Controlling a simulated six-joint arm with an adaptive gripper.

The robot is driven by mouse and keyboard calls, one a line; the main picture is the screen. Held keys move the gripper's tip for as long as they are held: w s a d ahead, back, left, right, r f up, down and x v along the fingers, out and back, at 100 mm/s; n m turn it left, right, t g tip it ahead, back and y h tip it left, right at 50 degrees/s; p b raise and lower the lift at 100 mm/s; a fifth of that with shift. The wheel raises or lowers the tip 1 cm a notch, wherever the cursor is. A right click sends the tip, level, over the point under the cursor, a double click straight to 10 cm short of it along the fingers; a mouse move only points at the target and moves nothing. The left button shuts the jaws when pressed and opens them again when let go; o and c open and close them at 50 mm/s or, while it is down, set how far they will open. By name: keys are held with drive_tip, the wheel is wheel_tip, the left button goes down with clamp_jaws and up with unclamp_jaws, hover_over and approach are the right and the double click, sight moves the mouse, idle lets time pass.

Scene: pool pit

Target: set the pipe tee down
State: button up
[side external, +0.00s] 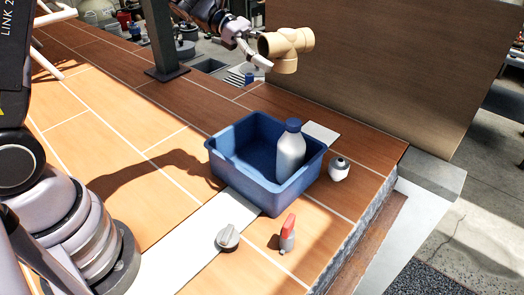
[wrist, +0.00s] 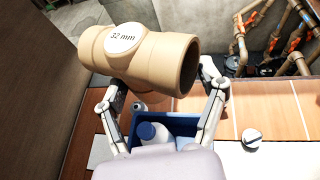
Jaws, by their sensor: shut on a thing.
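The tan pipe tee (side external: 285,47) is held by my gripper (side external: 263,58) high above the tiled deck, beyond the blue crate in the side view. In the wrist view the tee (wrist: 160,60) shows large, with a round "32 mm" label facing the camera. My gripper's two fingers (wrist: 166,105) are shut on the tee, one at each side of its lower branch. The fingertips are partly hidden behind the tee's body. The tee hangs in the air and touches nothing but the fingers.
A blue crate (side external: 234,174) holds a grey bottle with a blue cap (side external: 291,150). Around it stand a small white-and-dark jar (side external: 339,169), a grey knob (side external: 228,239) and a red-handled valve (side external: 287,234). A brown panel (side external: 380,70) stands behind. Bare tiles (side external: 100,100) lie left of the crate.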

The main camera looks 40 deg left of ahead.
drive_tip(key=s+d+f+m+g+y, duration=0.2)
drive_tip(key=s+f+m+g+y, duration=0.4)
drive_tip(key=m+y, duration=0.65)
drive_tip(key=s+d+f+m+g+y, duration=0.4)
drive_tip(key=m+g+y, duration=0.45)
drive_tip(key=m, duration=0.65)
drive_tip(key=w+r+m+t+y, duration=0.3)
drive_tip(key=w+m+t+y, duration=0.3)
drive_tip(key=m+t, duration=0.75)
drive_tip(key=w+d+r+m+t+h, duration=0.6)
drive_tip(key=w+d+r+m+t, duration=0.1)
drive_tip(key=d+r+m+t, duration=0.25)
hover_over(327, 222)
wheel_tip(327, 222, down, 30)
drive_tip(key=shift+f, duration=3.35)
drive_tip(key=shift+f, duration=0.55)
